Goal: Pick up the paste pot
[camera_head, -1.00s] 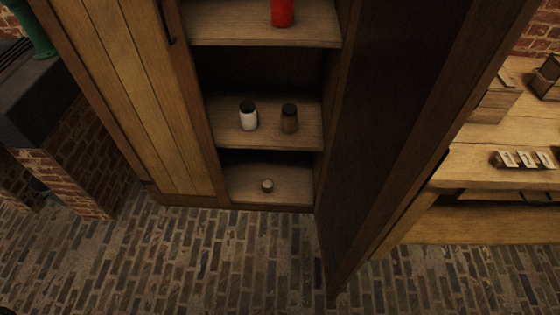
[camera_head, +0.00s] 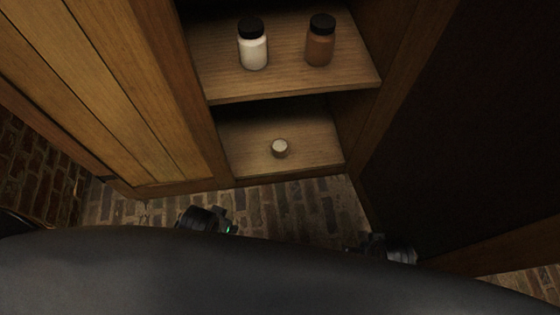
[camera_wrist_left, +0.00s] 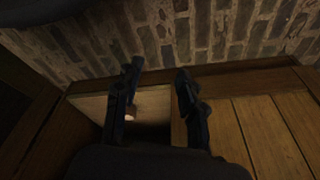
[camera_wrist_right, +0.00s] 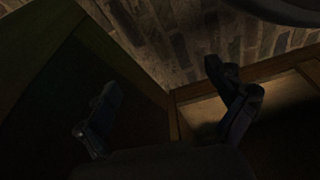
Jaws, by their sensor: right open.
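A small round pot with a pale top (camera_head: 280,148), which looks like the paste pot, stands on the cupboard's lowest shelf (camera_head: 245,150). In the left wrist view, a small lit shape (camera_wrist_left: 131,113) beside one finger may be the same pot, partly hidden. My left gripper (camera_wrist_left: 157,75) is open and empty, in front of the cupboard's base. My right gripper (camera_wrist_right: 162,78) is open and empty, near the open dark door and the shelf edge. In the head view, both grippers are mostly hidden by my body, below and apart from the pot.
A white jar (camera_head: 253,50) and a brown jar (camera_head: 319,46), both with black lids, stand on the shelf above. The open dark door (camera_head: 450,130) stands at the right, and a wooden panel (camera_head: 110,90) flanks the left. Brick floor (camera_head: 290,205) lies in front.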

